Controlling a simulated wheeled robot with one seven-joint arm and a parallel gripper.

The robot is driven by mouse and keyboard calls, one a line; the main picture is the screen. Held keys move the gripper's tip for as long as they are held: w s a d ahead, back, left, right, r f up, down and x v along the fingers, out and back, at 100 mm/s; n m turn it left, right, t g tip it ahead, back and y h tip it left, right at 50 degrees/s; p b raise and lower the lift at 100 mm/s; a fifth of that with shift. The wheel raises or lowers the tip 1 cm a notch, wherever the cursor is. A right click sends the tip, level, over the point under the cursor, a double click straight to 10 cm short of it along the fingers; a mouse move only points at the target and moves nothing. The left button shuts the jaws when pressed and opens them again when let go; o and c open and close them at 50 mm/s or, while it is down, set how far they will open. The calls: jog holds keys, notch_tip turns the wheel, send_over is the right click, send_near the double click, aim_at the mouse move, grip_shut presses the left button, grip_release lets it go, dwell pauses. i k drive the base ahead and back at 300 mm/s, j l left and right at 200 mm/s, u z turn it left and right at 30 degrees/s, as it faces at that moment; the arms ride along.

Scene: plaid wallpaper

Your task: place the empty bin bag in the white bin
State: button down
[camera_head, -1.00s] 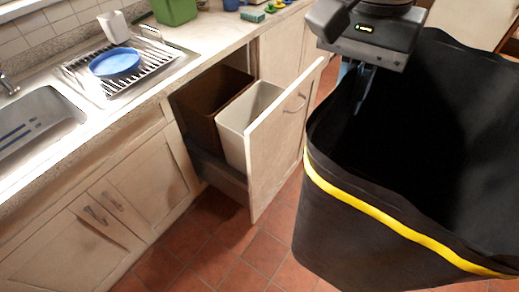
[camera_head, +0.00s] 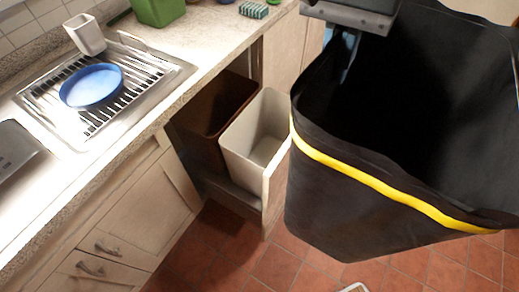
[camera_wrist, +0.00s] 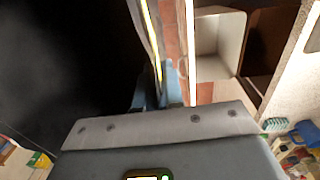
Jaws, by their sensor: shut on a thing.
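The black bin bag (camera_head: 370,200) with a yellow band hangs open and empty from my gripper (camera_head: 347,55) at the right of the head view. My gripper is shut on the bag's rim; the bag (camera_wrist: 60,70) also fills the left of the wrist view. The white bin (camera_head: 240,150) stands empty in the pulled-out drawer, left of the bag. It also shows in the wrist view (camera_wrist: 215,45), to the right of my fingers (camera_wrist: 158,90). The bag is apart from the bin's opening and hides part of the drawer front.
A brown bin (camera_head: 207,115) sits beside the white bin in the drawer. The counter holds a dish rack with a blue plate (camera_head: 92,86), a white cup (camera_head: 84,34), a green container (camera_head: 158,10) and a sponge (camera_head: 253,10). Tiled floor (camera_head: 290,262) is open in front.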

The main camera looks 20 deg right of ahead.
aim_at(267, 164)
jog(key=i, duration=1.25)
